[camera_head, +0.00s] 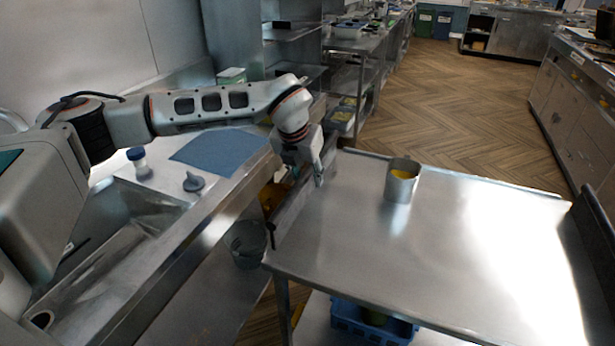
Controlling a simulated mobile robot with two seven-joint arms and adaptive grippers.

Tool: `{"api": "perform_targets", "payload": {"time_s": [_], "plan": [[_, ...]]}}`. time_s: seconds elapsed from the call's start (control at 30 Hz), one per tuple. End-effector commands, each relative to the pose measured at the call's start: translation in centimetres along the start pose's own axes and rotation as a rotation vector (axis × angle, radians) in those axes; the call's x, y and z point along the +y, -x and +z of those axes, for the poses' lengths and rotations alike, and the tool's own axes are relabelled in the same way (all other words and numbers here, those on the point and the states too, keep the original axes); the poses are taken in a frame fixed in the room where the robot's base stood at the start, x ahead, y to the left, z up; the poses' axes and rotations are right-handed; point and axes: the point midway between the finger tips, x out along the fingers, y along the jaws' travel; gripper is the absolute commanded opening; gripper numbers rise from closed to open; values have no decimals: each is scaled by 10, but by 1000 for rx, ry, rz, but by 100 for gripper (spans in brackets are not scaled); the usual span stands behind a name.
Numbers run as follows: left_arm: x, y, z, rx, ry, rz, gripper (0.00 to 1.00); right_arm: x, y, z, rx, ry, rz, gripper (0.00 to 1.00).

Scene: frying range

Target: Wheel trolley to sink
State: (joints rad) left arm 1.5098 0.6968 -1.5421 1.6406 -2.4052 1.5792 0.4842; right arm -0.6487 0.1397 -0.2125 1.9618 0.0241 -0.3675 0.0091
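The trolley (450,245) is a steel table with a flat shiny top and a raised dark bar (292,210) along its left edge. A metal can (401,182) with yellow contents stands upright on its top. The sink (105,260) is a steel basin in the counter at lower left, partly hidden by my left arm. A gap separates this counter from the trolley. My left gripper (319,176) is at the trolley's left edge by the bar's far part, pointing down. I cannot tell whether its fingers close on the bar. My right gripper is not in view.
A blue mat (219,150), a small jar (138,161) and a grey stopper-like item (193,182) lie on the counter. A bucket (247,243) stands in the gap. A blue crate (365,322) sits under the trolley top. Wooden floor (455,110) is open beyond; cabinets (575,110) stand right.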

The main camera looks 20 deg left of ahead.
Motion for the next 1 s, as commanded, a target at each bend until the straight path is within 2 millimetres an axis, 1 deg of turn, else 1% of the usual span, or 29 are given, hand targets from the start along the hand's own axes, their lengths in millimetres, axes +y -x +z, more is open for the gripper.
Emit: {"api": "perform_targets", "payload": {"time_s": [0.03, 0.17, 0.47, 0.5, 0.6, 0.77, 0.87, 0.97, 1.0], "plan": [[0, -6, 0, 1, 0, 0, 35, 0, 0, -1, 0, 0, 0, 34], [0, -14, 0, 0, -1, 0, 35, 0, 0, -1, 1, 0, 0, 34], [0, -16, 0, -1, -1, 0, 35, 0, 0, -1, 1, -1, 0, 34], [0, -16, 0, -1, -1, 0, 24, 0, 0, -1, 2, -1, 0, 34], [0, -15, 0, -1, -1, 0, 0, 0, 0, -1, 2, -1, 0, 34], [1, -15, 0, -1, -1, 0, 0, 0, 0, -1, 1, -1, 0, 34], [12, -16, 0, 0, 3, 1, 0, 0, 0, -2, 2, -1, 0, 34], [38, -16, 0, 0, 7, 5, 0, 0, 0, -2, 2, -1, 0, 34], [49, -16, 0, 1, 8, 7, 0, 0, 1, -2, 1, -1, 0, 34]]}}
